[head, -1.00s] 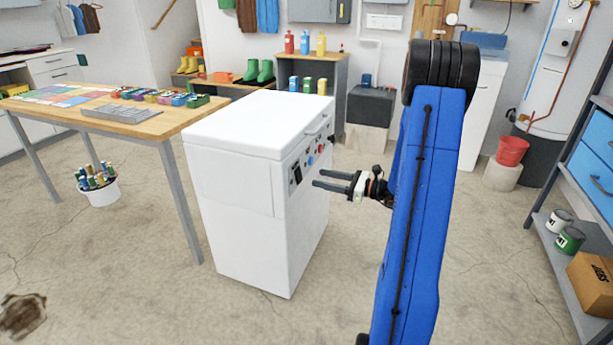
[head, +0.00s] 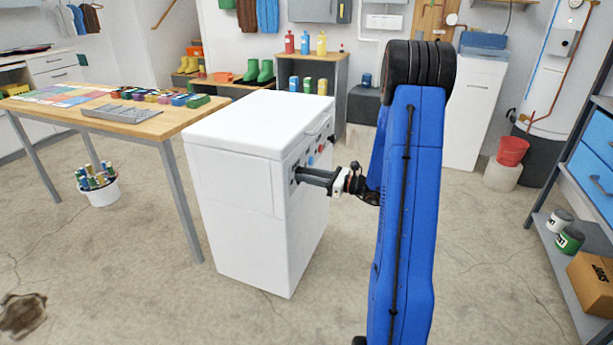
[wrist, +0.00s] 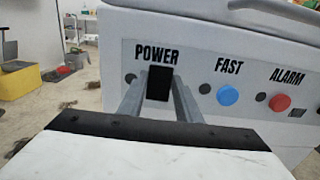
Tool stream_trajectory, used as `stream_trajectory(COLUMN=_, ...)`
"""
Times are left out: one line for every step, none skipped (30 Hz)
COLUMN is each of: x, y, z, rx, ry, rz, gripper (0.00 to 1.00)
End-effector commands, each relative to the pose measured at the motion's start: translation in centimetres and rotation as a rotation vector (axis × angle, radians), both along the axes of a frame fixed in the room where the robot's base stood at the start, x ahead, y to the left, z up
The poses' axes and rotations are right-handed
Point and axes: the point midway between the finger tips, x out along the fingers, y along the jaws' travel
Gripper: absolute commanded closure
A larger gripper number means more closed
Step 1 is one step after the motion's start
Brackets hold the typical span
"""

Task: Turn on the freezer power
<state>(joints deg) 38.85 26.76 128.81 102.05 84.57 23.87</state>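The white freezer (head: 240,215) stands in the middle of the head view, its control panel facing right. In the wrist view the panel (wrist: 210,62) shows a black POWER switch (wrist: 160,84), a blue FAST button (wrist: 228,95) and a red ALARM button (wrist: 279,102). My gripper (head: 302,174) is level with the panel, fingertips at or very near it. In the wrist view my gripper (wrist: 161,88) is open, with one finger on each side of the switch. I cannot tell whether the fingers touch it. The switch is hidden in the head view.
A wooden table (head: 150,127) with coloured items stands left of the freezer. A white bucket (head: 103,195) is under it. A grey shelf (head: 572,285) stands at the right. The floor in front of the freezer is clear.

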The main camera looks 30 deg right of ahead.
Motion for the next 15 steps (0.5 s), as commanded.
stream_trajectory(x=-0.01, y=-0.01, z=0.01, rx=0.0, ry=0.0, rz=0.0, gripper=0.86)
stream_trajectory(x=-0.01, y=-0.01, z=0.01, rx=0.0, ry=0.0, rz=0.0, gripper=0.91)
stream_trajectory(x=-0.01, y=-0.01, z=0.01, rx=0.0, ry=0.0, rz=0.0, gripper=0.91)
stream_trajectory(x=-0.02, y=-0.01, z=0.01, rx=0.0, ry=0.0, rz=0.0, gripper=0.91)
stream_trajectory(x=-0.02, y=-0.01, z=0.0, rx=0.001, ry=-0.001, rz=0.0, gripper=0.91)
stream_trajectory(x=-0.01, y=0.0, z=-0.03, rx=0.002, ry=-0.003, rz=0.0, gripper=0.91)
stream_trajectory(x=-0.01, y=0.0, z=-0.07, rx=0.006, ry=-0.006, rz=0.001, gripper=0.91)
stream_trajectory(x=-0.03, y=0.02, z=-0.12, rx=0.011, ry=-0.011, rz=0.002, gripper=0.91)
stream_trajectory(x=-0.02, y=0.03, z=-0.21, rx=0.018, ry=-0.02, rz=0.002, gripper=0.91)
stream_trajectory(x=-0.02, y=0.03, z=-0.26, rx=0.026, ry=-0.03, rz=0.003, gripper=0.91)
stream_trajectory(x=-0.03, y=0.03, z=-0.33, rx=0.036, ry=-0.042, rz=0.003, gripper=0.91)
stream_trajectory(x=-0.03, y=0.01, z=-0.47, rx=0.052, ry=-0.058, rz=0.003, gripper=0.91)
stream_trajectory(x=-0.04, y=0.01, z=-0.55, rx=0.062, ry=-0.072, rz=0.003, gripper=0.91)
stream_trajectory(x=-0.06, y=0.01, z=-0.58, rx=0.073, ry=-0.087, rz=0.003, gripper=0.91)
stream_trajectory(x=-0.06, y=-0.01, z=-0.7, rx=0.089, ry=-0.107, rz=0.003, gripper=0.91)
